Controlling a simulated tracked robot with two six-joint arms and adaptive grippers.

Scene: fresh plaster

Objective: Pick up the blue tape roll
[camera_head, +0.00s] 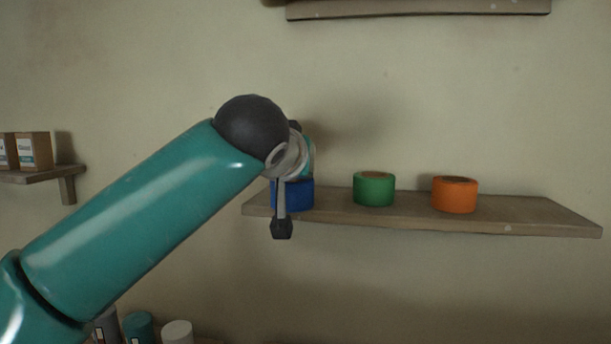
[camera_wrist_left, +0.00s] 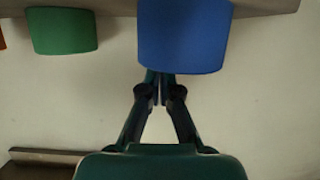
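The blue tape roll (camera_head: 300,196) stands on the wooden shelf (camera_head: 400,214) near its left end, partly covered by my left wrist in the head view. It is large at the top of the upside-down left wrist view (camera_wrist_left: 184,36). My left gripper (camera_wrist_left: 158,88) has its dark fingers drawn together with only a thin gap between them. I see nothing between the fingers. Contact with the roll cannot be told. My right gripper is not in view.
A green roll (camera_head: 374,189) and an orange roll (camera_head: 455,195) stand on the same shelf to the right, with gaps between. Another shelf (camera_head: 420,8) is above. Boxes (camera_head: 34,150) sit on a left shelf; several containers (camera_head: 177,333) are below. The shelf's right end is bare.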

